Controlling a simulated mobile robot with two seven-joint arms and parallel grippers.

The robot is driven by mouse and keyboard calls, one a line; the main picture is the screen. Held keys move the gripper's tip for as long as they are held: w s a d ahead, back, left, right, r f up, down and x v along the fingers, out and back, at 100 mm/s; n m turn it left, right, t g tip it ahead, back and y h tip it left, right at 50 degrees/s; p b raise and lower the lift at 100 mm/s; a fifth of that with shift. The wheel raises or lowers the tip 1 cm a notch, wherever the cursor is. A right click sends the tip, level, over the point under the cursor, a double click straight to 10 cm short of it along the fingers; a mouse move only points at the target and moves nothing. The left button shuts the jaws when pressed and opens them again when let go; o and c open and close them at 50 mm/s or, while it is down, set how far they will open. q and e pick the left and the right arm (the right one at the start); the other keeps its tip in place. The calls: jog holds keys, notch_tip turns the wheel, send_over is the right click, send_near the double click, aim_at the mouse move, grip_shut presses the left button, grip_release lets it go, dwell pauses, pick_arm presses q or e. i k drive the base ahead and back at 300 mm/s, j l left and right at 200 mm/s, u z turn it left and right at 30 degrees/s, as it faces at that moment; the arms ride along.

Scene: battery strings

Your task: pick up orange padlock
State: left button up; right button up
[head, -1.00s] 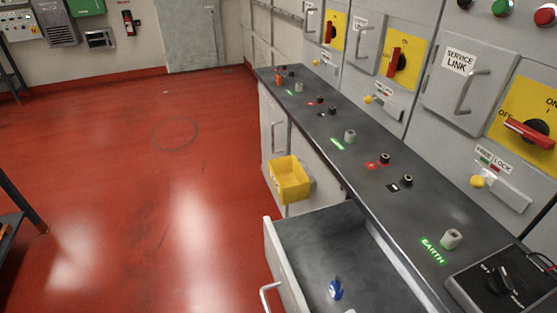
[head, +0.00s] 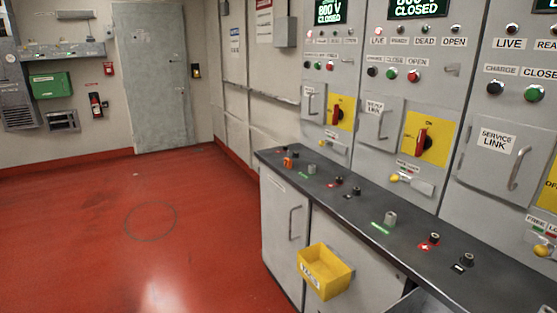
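A small orange object (head: 288,162), which looks like the orange padlock, sits at the far left end of the dark counter (head: 400,238). It is next to small black terminals and is too small to show its shackle clearly. Neither of my grippers is in view.
A yellow bin (head: 326,271) hangs on the front of the grey cabinets below the counter. Terminals and posts (head: 390,219) line the counter top. Switch panels (head: 420,139) with red handles rise behind. The red floor (head: 150,222) to the left is clear.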

aim_at(288, 162)
jog(key=i+j+z, duration=0.3)
jog(key=i+j, duration=0.15)
jog(key=i, duration=0.2)
jog(key=i+j+z, duration=0.3)
jog(key=i+j, duration=0.3)
